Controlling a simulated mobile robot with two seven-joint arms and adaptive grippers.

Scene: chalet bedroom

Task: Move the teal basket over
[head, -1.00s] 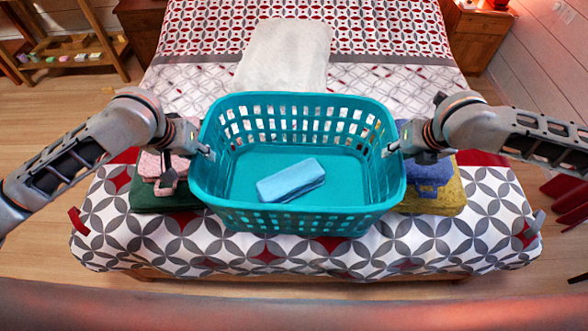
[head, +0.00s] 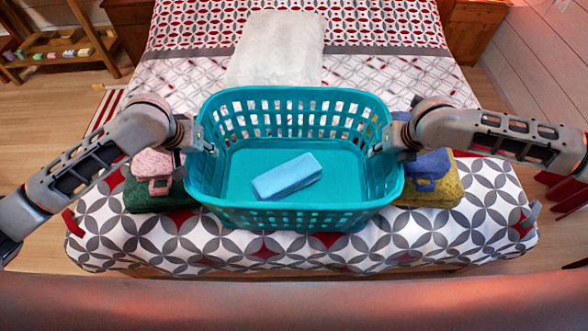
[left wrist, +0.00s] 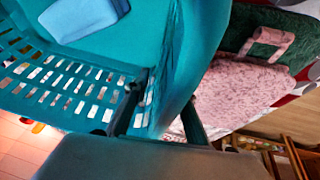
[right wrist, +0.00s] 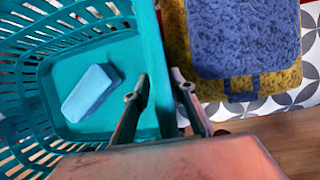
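A teal basket (head: 290,216) with slotted walls sits upright at the foot of the bed. A folded light-blue cloth (head: 287,176) lies inside on its floor. My left gripper (head: 200,146) is at the basket's left rim; in the left wrist view its fingers (left wrist: 165,95) straddle the wall, apart from each other. My right gripper (head: 384,148) is at the right rim; in the right wrist view its fingers (right wrist: 159,78) stand on either side of the wall with a gap between them. Contact of the fingertips with the wall is hard to see.
Pink and green folded cloths (head: 154,170) lie close left of the basket, and blue and yellow ones (head: 432,178) close right. A white folded blanket (head: 277,48) lies behind it. The patterned bed (head: 480,215) has some free room at both front corners.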

